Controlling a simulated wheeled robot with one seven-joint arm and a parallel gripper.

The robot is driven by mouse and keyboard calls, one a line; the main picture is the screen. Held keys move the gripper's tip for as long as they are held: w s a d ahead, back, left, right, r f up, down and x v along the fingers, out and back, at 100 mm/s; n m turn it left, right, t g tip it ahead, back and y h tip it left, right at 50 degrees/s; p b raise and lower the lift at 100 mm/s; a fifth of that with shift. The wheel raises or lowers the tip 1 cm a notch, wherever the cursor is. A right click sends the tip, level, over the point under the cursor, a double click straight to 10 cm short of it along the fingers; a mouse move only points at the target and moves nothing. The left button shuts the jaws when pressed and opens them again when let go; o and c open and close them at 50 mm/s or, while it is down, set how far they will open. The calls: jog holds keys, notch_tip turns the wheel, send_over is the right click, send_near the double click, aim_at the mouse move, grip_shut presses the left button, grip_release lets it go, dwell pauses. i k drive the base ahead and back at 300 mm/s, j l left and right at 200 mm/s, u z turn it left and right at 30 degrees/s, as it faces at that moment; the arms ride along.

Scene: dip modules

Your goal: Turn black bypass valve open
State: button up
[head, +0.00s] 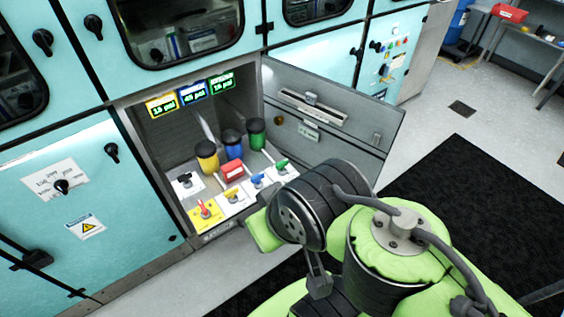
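The black bypass valve (185,181) is a small black handle on a white plate at the left of the open cabinet bay's floor, in the head view. It is too small to tell its exact angle. A red handle (204,209) on a yellow plate stands in front of it. To the right are a yellow handle (231,194), a blue handle (258,181) and a green handle (282,166) on white plates. My green and black arm fills the lower right, its nearest part right of the valves. My gripper's fingers cannot be made out.
Yellow (207,156), blue (232,140) and green (256,133) canisters and a red block (232,171) stand behind the valves. Lit pressure displays (192,93) hang above. The cabinet door (335,120) is swung open to the right. The floor left front is clear.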

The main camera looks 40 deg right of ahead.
aim_at(184, 178)
jog(key=i+u, duration=0.25)
jog(key=u, duration=0.15)
jog(key=i+u, duration=0.35)
jog(key=i+l+u, duration=0.1)
jog(key=u, duration=0.3)
jog(key=i, duration=0.1)
